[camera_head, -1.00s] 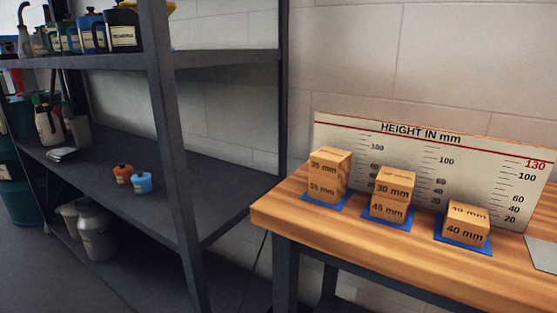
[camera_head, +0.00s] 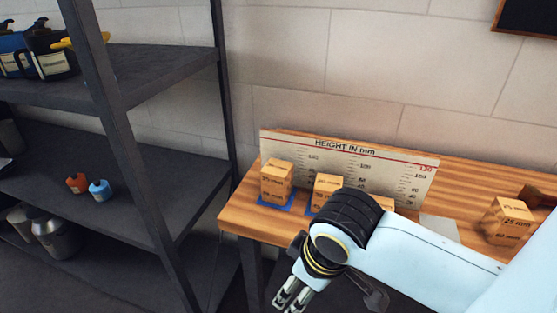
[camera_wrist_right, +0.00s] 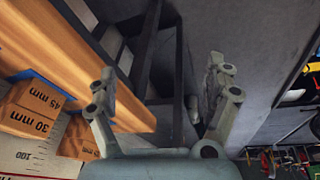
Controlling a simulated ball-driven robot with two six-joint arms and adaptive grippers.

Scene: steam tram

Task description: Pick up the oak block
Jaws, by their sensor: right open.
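Several wooden blocks with mm markings stand on the workbench: a stack (camera_head: 276,183) at the left, a second stack (camera_head: 325,189) beside it, one (camera_head: 382,202) mostly hidden behind my right arm, and more (camera_head: 508,221) at the right. I cannot tell which one is the oak block. My right gripper (camera_head: 290,297) points down in front of the bench's front edge, apart from the blocks. In the right wrist view its fingers (camera_wrist_right: 162,72) are spread with nothing between them. The stack marked 45 and 30 mm (camera_wrist_right: 32,110) shows at the left there. My left gripper is not in view.
The wooden workbench (camera_head: 238,213) has a height board (camera_head: 300,143) behind the blocks and a grey plate (camera_head: 440,228) to the right.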

